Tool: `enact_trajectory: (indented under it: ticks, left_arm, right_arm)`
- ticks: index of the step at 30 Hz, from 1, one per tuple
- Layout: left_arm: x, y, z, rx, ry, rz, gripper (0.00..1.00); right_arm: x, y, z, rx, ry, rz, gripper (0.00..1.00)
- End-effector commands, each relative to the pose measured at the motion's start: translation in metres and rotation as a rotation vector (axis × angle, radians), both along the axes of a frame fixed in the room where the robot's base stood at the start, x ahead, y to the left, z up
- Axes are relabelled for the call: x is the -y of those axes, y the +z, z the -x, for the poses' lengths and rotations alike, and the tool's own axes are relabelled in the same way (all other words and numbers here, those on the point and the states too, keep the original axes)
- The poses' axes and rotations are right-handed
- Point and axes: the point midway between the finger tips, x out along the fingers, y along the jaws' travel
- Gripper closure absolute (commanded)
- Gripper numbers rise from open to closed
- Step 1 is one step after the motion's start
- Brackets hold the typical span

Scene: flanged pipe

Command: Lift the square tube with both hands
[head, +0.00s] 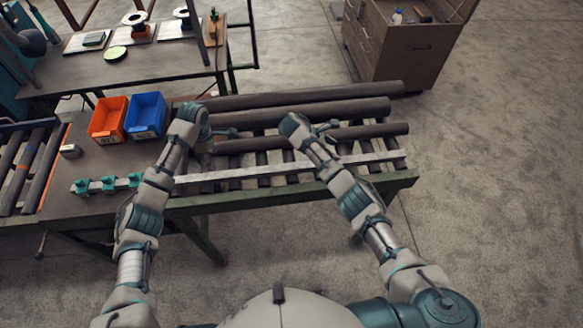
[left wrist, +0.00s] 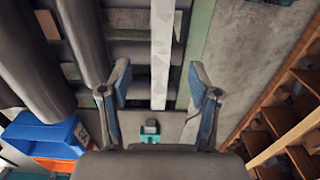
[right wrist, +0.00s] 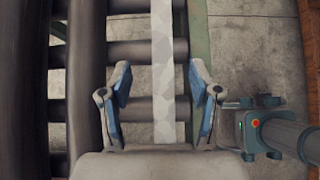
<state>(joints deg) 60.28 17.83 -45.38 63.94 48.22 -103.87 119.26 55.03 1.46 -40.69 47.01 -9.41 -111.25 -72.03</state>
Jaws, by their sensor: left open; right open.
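The square tube (head: 290,169) is a long pale grey mottled bar lying along the front of the roller rack. My left gripper (head: 230,133) is open and empty above the rack, near the tube's left part. In the left wrist view the tube (left wrist: 162,50) runs between the open fingers (left wrist: 161,85), and its end shows. My right gripper (head: 328,127) is open and empty further right. In the right wrist view the tube (right wrist: 162,70) runs between its open fingers (right wrist: 160,85). Neither gripper visibly touches the tube; the exact height gap cannot be told.
Several dark round pipes (head: 345,109) lie on the rack behind the tube. An orange bin (head: 108,120) and a blue bin (head: 147,115) stand at left. Green clamps (head: 106,184) sit on the table at the tube's left. Floor to the right is clear; a wooden cabinet (head: 410,45) stands behind.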

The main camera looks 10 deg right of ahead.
Motion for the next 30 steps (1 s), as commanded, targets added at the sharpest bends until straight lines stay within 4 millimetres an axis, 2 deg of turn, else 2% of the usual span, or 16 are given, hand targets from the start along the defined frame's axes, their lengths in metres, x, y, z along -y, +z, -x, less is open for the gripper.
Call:
enact_trajectory:
  ticks: [9, 15, 21, 30]
  left_arm:
    - [0.000, -0.065, 0.000, -0.003, 0.000, -0.001, 0.38]
    - [0.000, -0.098, 0.000, -0.003, 0.000, 0.000, 0.38]
    - [0.000, -0.113, 0.000, 0.001, -0.001, 0.000, 0.38]
    - [0.000, -0.117, 0.000, 0.000, 0.000, 0.000, 0.38]
  right_arm:
    - [0.046, -0.046, 0.000, -0.002, -0.002, 0.001, 0.38]
    - [0.069, -0.069, 0.000, -0.002, -0.002, 0.000, 0.38]
    - [0.081, -0.081, 0.000, -0.001, -0.001, 0.000, 0.38]
    - [0.082, -0.083, -0.001, 0.000, 0.000, -0.001, 0.38]
